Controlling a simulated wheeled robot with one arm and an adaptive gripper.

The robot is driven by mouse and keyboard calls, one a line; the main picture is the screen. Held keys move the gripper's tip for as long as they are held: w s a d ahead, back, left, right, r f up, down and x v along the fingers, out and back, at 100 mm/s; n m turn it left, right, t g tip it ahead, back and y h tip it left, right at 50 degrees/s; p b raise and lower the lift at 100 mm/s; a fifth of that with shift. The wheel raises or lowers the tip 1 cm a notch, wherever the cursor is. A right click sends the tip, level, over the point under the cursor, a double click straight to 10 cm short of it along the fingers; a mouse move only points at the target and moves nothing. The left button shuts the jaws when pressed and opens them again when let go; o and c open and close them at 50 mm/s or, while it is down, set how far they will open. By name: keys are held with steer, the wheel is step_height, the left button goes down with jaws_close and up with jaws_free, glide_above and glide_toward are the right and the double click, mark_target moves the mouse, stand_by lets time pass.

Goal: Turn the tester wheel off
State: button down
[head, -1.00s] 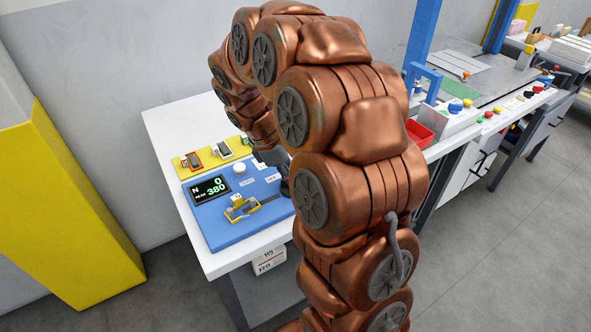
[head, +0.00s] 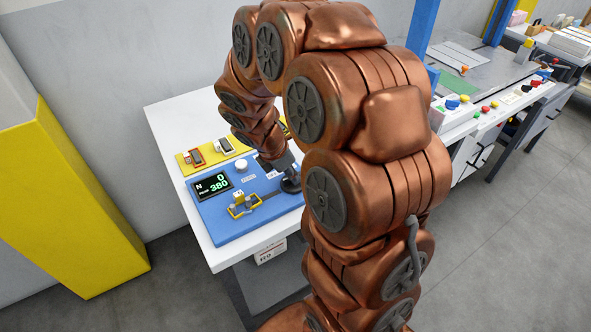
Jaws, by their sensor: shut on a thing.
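The blue tester (head: 232,225) lies on the white table, with a dark display (head: 211,186) reading "N 0" and "PEAK 380". A dark round wheel (head: 291,185) sits at the tester's right side, partly hidden by my arm. My gripper (head: 286,174) reaches down to this wheel and is shut on it; the fingertips are small and partly hidden. A white knob (head: 241,165) and a yellow clamp fixture (head: 242,206) with a metal bar are on the tester's top, to the left of my gripper.
A yellow strip (head: 212,154) with small devices lies behind the tester. A yellow column (head: 75,215) stands at the left. A machine bench (head: 480,120) with coloured buttons is at the right. The white table's (head: 165,125) far left corner is bare.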

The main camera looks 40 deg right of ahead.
steer(key=shift+s, duration=0.1)
steer(key=c, duration=1.2)
jaws_free()
steer(key=shift+o, duration=0.2)
steer(key=v, duration=1.2)
steer(key=s+a+m+y, duration=0.1)
steer(key=s+a+m, duration=0.2)
steer(key=s+m, duration=0.2)
steer(key=s+a+f+m+g+y, duration=0.1)
steer(key=s+a+m, duration=0.3)
steer(key=s, duration=0.6)
steer(key=s+a+f+m+y, duration=0.1)
steer(key=s+a+m, duration=0.3)
steer(key=s+m, duration=0.4)
steer(key=shift+s+a+f+y, duration=0.25)
steer(key=shift+y, duration=0.55)
